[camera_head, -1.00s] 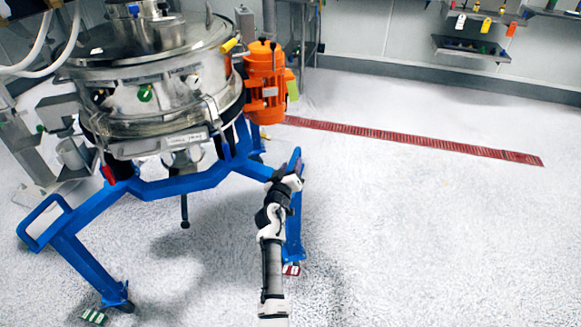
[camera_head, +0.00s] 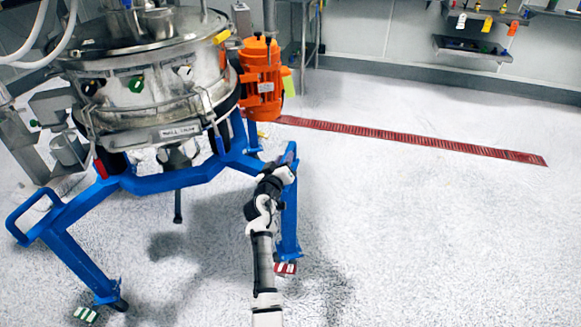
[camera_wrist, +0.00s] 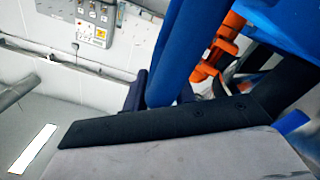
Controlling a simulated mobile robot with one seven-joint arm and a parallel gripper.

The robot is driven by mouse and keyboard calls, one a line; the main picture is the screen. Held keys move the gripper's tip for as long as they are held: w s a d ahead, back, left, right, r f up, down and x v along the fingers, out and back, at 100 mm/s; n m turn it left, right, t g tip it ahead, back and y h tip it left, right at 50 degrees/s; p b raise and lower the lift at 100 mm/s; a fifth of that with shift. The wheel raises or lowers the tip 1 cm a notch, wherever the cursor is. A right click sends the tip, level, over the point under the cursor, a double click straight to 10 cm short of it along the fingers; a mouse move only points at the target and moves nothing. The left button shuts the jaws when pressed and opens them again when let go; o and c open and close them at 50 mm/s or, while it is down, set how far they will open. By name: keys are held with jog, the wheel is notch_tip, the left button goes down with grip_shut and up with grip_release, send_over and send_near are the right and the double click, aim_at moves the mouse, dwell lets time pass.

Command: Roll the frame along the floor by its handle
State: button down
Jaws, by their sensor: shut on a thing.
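The blue wheeled frame (camera_head: 172,180) stands on the floor and carries the steel sifter (camera_head: 150,95). One handle loop (camera_head: 22,222) sticks out at its left and is free. My gripper (camera_head: 288,158) is at the top of the front right leg (camera_head: 289,215), where the other handle is mostly hidden by my wrist. In the wrist view, a blue handle bar (camera_wrist: 178,52) runs between the dark fingers of my gripper (camera_wrist: 160,92), which are shut on it. The visible feet sit on the floor.
An orange motor (camera_head: 262,80) hangs on the sifter's right side. A red floor drain strip (camera_head: 410,138) crosses the floor behind. Wall shelves (camera_head: 472,48) are at the back right. The floor on the right is clear.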

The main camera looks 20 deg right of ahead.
jog(key=shift+n+y, duration=0.3)
jog(key=w+a, duration=0.1)
jog(key=a, duration=0.1)
jog(key=w+a, duration=0.1)
jog(key=shift+w+a+r+b, duration=0.1)
jog(key=shift+a+r+b, duration=0.1)
jog(key=shift+a+b, duration=0.15)
jog(key=c, duration=1.3)
grip_release()
jog(key=shift+d+f, duration=0.1)
jog(key=shift+d, duration=0.05)
jog(key=b+v, duration=0.1)
jog(key=v, duration=1.3)
jog(key=shift+f+b, duration=0.15)
jog(key=shift+b, duration=0.25)
